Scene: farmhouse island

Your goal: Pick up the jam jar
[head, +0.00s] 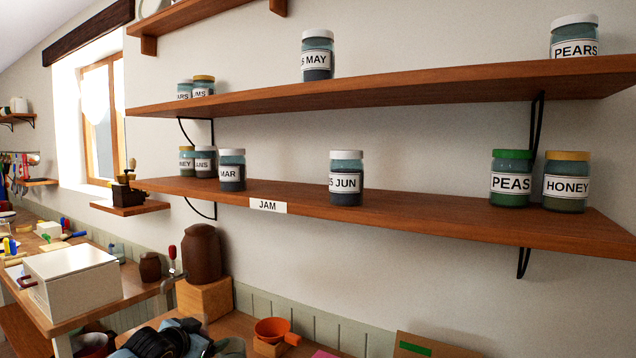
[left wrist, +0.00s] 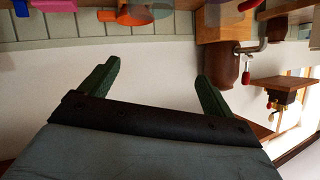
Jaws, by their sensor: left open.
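No jar label in view reads jam, but a JAM tag (head: 268,206) is fixed to the middle shelf's front edge. I cannot tell which jar holds jam. My left gripper (head: 188,337) is low at the bottom of the head view, well below the shelf and apart from every jar. In the left wrist view its two green fingers (left wrist: 154,72) are spread with nothing between them. My right gripper is not in view.
The middle shelf (head: 440,215) also holds PEAS (head: 511,180) and HONEY (head: 567,183) jars at right and two jars at left. The upper shelf (head: 420,84) overhangs it. Below are a brown crock (head: 200,254), an orange funnel (head: 272,330) and a white box (head: 75,282).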

